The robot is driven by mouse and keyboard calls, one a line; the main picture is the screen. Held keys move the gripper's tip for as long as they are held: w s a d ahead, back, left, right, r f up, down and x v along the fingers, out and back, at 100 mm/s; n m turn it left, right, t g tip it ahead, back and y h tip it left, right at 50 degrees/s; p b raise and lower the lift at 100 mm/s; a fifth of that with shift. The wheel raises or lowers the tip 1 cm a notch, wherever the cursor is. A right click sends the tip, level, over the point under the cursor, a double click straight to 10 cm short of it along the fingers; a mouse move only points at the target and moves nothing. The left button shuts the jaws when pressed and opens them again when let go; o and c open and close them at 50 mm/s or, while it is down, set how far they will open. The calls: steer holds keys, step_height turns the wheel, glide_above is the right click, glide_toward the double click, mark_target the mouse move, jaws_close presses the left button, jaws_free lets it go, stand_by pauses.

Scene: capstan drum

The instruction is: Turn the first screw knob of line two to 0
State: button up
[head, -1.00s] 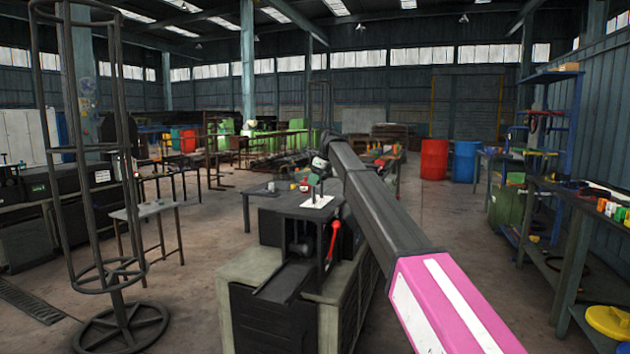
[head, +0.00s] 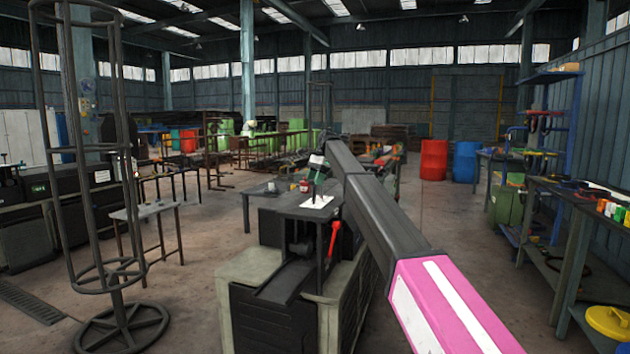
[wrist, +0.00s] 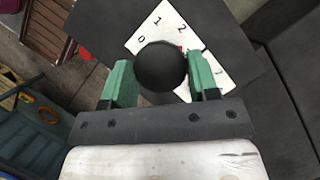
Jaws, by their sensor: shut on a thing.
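A round black knob (wrist: 160,66) stands over a white number plate (wrist: 143,42) in the wrist view. The digits 0, 1 and 2 show along the plate's upper part, with another mark at its right corner. A bit of red shows beside the knob's upper right; the rest of any pointer is hidden. My gripper (wrist: 159,72) has its green fingers on both sides of the knob, shut on it. In the head view my gripper (head: 316,163) is above the white plate (head: 317,202) on the dark table top. The knob is too small to make out there.
A red-handled lever (head: 334,236) stands at the machine's front, below the table top (head: 290,205). A small red-and-white item (head: 304,186) sits near the plate. A tall wire cage stand (head: 120,320) is at left, and a workbench (head: 575,205) at right.

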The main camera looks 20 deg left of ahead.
steer(key=shift+n+h, duration=0.3)
steer(key=shift+n, duration=0.3)
steer(key=o, duration=0.9)
steer(key=shift+w+a, duration=0.1)
